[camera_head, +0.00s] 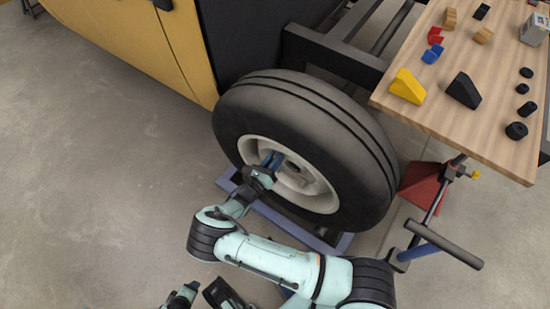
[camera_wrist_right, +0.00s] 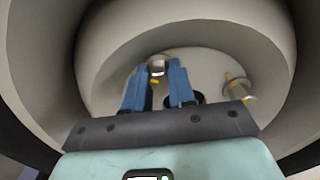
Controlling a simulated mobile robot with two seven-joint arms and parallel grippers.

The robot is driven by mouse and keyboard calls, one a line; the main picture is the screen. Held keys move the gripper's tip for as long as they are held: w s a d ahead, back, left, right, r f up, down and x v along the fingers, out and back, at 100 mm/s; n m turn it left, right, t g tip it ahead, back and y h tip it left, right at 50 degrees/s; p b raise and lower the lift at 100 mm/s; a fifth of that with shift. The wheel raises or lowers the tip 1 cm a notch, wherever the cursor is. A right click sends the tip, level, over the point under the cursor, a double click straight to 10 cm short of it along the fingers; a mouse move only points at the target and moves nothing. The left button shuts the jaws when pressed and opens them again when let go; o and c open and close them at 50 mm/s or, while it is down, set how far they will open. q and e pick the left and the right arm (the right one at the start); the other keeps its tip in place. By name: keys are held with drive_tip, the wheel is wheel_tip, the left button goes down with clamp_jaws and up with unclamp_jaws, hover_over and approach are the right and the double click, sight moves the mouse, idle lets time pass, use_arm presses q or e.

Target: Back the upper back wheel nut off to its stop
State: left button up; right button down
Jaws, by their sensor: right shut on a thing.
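The wheel (camera_head: 300,140) is a black tire with a pale rim (camera_head: 325,200), standing upright beside the yellow vehicle. My right gripper (camera_head: 275,160) reaches into the rim from the front. In the right wrist view its two blue fingers (camera_wrist_right: 158,82) are shut on the upper back wheel nut (camera_wrist_right: 157,67), a small metallic nut that shows between the fingertips. The fingers hide most of it. Another nut (camera_wrist_right: 240,88) with a yellow mark sticks out to the right, apart from the gripper. My left gripper (camera_head: 185,295) shows only in part at the bottom edge; its fingers are unclear.
A wooden table (camera_head: 450,110) at the right bears a yellow wedge (camera_head: 407,86), a black wedge (camera_head: 463,90) and several small parts. A red stand (camera_head: 422,183) and a dark bar handle (camera_head: 443,244) are right of the wheel. The floor at the left is clear.

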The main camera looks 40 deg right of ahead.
use_arm(q)
drive_tip(key=shift+s+a+f+b, duration=0.1)
drive_tip(key=shift+s+f+b, duration=0.25)
drive_tip(key=shift+s+f, duration=0.2)
use_arm(e)
drive_tip(key=n, duration=1.9)
drive_tip(key=shift+w+f, duration=0.1)
drive_tip(key=c, duration=0.9)
unclamp_jaws()
drive_tip(key=shift+c, duration=0.2)
